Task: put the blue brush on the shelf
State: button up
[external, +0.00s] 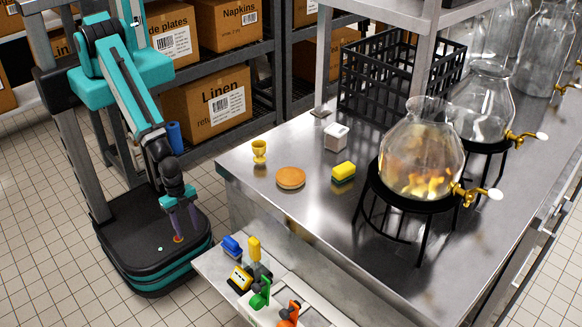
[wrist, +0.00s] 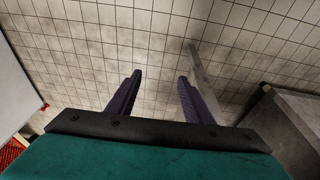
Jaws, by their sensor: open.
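A blue object (external: 232,246), likely the blue brush, lies at the back left end of a low pale ledge (external: 215,272) in front of the counter. It is small, so its exact shape is hard to tell. My gripper (external: 178,237) hangs over my own base, to the left of the ledge and apart from it. In the wrist view my gripper (wrist: 160,78) is open, with only floor tiles between its fingers. A steel shelf (external: 400,12) stands above the counter at the top; I cannot tell whether it is the task's shelf.
Yellow, green (external: 261,294) and orange (external: 290,314) items crowd the ledge beside the blue one. The steel counter (external: 310,225) holds an egg cup (external: 259,150), a bun (external: 290,178), a sponge (external: 344,172), a black crate (external: 372,92) and glass dispensers (external: 425,150). Boxes fill the back rack.

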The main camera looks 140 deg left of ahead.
jog(key=s+r+g, duration=0.2)
jog(key=s+g, duration=0.6)
jog(key=s, duration=0.9)
jog(key=shift+a, duration=0.35)
jog(key=shift+f, duration=0.1)
notch_tip(320, 180, down, 11)
jog(key=b, duration=1.1)
jog(key=shift+s+f+b, duration=0.2)
jog(key=shift+b, duration=0.15)
